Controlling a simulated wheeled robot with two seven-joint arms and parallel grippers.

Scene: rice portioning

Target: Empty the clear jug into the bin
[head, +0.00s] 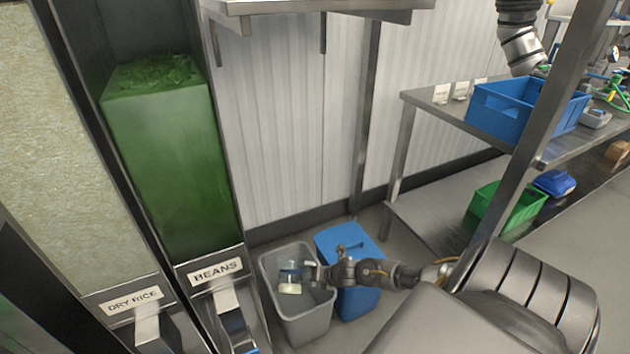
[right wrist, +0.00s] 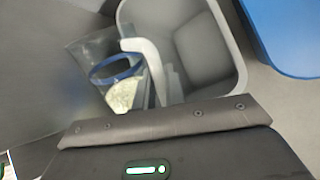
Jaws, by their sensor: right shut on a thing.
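The clear jug (head: 291,271) has a blue band at its rim and is over the mouth of the grey bin (head: 313,322). In the right wrist view the jug (right wrist: 88,52) is tilted, with a pale handle and a whitish patch that looks like grain near its blue rim. The grey bin's rim (right wrist: 240,75) is around and behind it. My right gripper (head: 312,273) is shut on the jug, reaching in from the right above the bin; its fingers are mostly hidden. My left gripper is not in view.
A blue bin (head: 368,245) stands just right of the grey bin, under my right arm. Dry rice (head: 132,303) and beans (head: 215,271) dispensers stand on the left. A metal shelf (head: 440,108) at the right holds a blue crate (head: 500,115), with a green crate (head: 497,205) below.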

